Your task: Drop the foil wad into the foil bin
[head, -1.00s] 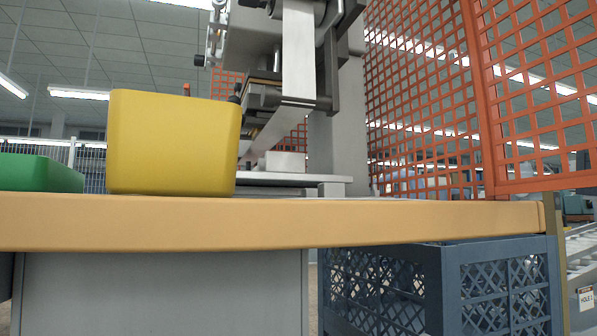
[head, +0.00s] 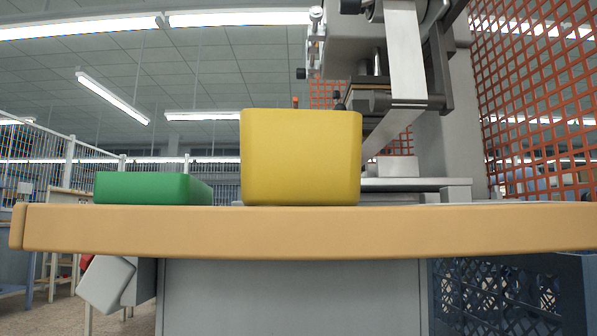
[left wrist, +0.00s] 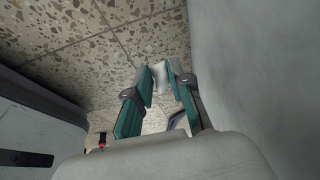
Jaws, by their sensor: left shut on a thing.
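My left gripper (left wrist: 159,78) shows in the left wrist view, its teal fingers shut on a small pale, crumpled foil wad (left wrist: 160,74) above a speckled tile floor. The gripper and wad are not in the head view. My right gripper is in neither view. I cannot tell for certain which container is the foil bin. In the head view, a yellow bin (head: 301,160) and a lower green bin (head: 150,188) stand on the bench. A blue lattice crate (head: 505,300) stands below it at the right.
The wooden bench edge (head: 300,230) crosses the head view, with a grey panel (head: 290,300) beneath. A stamping machine (head: 400,60) stands behind, with orange mesh guarding (head: 535,90) at the right. A tilted light grey block (head: 106,284) shows below the bench's left end. Floor is open at lower left.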

